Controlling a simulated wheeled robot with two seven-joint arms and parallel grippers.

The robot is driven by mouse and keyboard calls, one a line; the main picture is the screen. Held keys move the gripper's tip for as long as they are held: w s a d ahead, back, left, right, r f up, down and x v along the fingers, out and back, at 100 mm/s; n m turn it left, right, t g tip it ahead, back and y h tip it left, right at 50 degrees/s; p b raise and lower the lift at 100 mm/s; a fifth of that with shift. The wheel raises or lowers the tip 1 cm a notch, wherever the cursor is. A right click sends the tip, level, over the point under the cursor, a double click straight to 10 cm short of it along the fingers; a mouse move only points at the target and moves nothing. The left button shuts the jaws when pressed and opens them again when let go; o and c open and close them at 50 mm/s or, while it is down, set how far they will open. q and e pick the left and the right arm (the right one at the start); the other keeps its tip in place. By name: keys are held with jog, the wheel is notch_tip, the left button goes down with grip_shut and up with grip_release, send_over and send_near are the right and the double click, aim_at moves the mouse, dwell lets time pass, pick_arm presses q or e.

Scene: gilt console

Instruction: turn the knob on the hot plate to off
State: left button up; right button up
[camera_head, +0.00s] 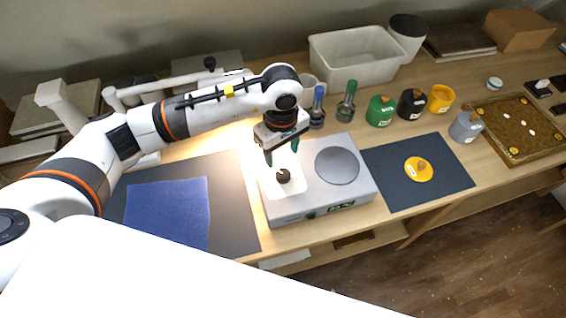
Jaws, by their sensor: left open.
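The hot plate (308,203) is a silver-grey box on the wooden console, with a round grey heating disc (337,165) on its right half. A dark round knob-like piece (284,177) sits on a pale square on the left half. The front face carries a small dark fitting (311,215) and a green-lit display (342,206). I cannot tell for sure which is the control knob. My left gripper (282,158) is open, its green fingers pointing down above the dark piece, apparently not touching it. My right gripper is not in view.
A dark mat with a blue cloth (168,211) lies left. A dark mat (385,162) with a yellow disc (418,169) lies right. Behind stand blue- and green-topped bottles (346,104), several small pots (380,111) and a white bin (355,62). A framed tray (520,128) is far right.

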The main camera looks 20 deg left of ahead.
aim_at(282, 173)
pick_arm(q)
notch_tip(282, 173, down, 4)
jog(key=shift+s+r+p, duration=0.15)
jog(key=shift+r+p, duration=0.1)
jog(key=shift+p, duration=0.4)
jog(key=f, duration=0.2)
jog(key=f+p, duration=0.1)
jog(key=f, duration=0.1)
jog(key=shift+w, duration=0.25)
jog(key=shift+f, duration=0.5)
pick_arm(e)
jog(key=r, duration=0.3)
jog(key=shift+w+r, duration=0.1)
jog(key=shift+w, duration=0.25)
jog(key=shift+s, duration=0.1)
pick_arm(q)
jog(key=c, duration=1)
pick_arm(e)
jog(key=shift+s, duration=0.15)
pick_arm(q)
jog(key=shift+f, duration=0.1)
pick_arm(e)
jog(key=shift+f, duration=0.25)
